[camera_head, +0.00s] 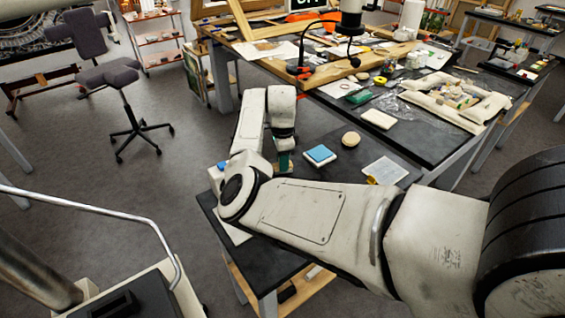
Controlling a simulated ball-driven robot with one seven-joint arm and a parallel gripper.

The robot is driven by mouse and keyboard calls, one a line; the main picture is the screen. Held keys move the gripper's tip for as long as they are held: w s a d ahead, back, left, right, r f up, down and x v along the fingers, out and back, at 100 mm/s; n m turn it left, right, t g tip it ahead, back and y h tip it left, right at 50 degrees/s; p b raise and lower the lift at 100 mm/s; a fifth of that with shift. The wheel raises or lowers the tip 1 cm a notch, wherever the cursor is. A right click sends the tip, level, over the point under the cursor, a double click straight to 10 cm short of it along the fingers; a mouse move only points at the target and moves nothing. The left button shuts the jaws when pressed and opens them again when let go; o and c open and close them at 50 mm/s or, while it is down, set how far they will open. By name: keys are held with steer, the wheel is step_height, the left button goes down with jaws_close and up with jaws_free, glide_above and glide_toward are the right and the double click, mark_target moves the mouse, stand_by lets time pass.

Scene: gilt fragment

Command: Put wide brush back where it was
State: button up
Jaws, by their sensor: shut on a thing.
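My gripper (284,147) points down over the dark near table (330,147), at the end of my folded arm. It is shut on a small teal-green thing, which I take to be the wide brush (284,160). Only a little of the brush shows, and its bristles cannot be made out. My forearm hides the area just below it, so I cannot tell whether the brush touches the tabletop.
Right of my gripper are a blue-topped block (320,154), a round tan piece (351,139) and a pale translucent sheet (384,170). Behind stands a cluttered workbench with a green box (359,96) and a cream block (378,119). A grey office chair (110,75) stands left on open floor.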

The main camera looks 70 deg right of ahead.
steer(key=shift+f, duration=0.6)
steer(key=shift+f, duration=0.15)
steer(key=o, duration=0.9)
steer(key=shift+o, duration=0.2)
step_height(320, 180, up, 12)
steer(key=shift+r+b, duration=0.15)
steer(key=shift+b, duration=0.5)
